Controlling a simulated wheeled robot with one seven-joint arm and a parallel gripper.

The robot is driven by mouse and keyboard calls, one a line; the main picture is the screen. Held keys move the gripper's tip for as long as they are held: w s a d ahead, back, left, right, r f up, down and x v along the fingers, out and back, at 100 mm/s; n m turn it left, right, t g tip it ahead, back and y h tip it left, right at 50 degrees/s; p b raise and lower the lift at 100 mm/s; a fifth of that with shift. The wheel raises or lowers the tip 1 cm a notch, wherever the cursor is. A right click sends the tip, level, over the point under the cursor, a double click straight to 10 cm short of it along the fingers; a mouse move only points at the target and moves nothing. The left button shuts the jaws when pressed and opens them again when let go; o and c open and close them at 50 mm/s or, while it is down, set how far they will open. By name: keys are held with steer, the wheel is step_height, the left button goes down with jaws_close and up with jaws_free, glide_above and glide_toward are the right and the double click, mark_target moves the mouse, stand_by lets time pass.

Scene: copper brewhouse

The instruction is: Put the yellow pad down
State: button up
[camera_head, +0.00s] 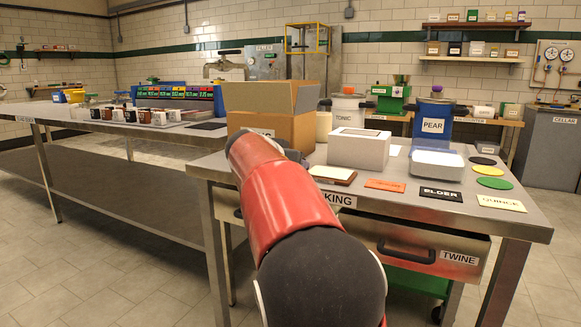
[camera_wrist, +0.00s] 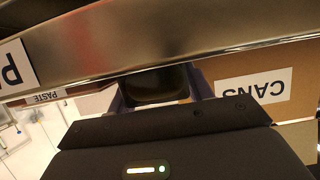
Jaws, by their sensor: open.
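A flat round yellow pad (camera_head: 489,171) lies on the steel table (camera_head: 520,213) at the right in the head view, between a black round pad (camera_head: 481,161) and a green round pad (camera_head: 494,183). My gripper (camera_wrist: 157,86) is seen in the wrist view, open, close to the table's edge (camera_wrist: 150,45) and the cardboard box labelled CANS (camera_wrist: 292,100). No yellow pad shows there. In the head view my red arm reaches toward the table's left end, and the fingers are hidden behind it.
A drawer labelled TWINE (camera_head: 420,245) sits below.

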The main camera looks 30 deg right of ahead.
steer(key=shift+c, duration=0.4)
steer(key=c, duration=0.6)
steer(key=shift+r, duration=0.15)
step_height(320, 180, up, 20)
steer(key=p, duration=0.7)
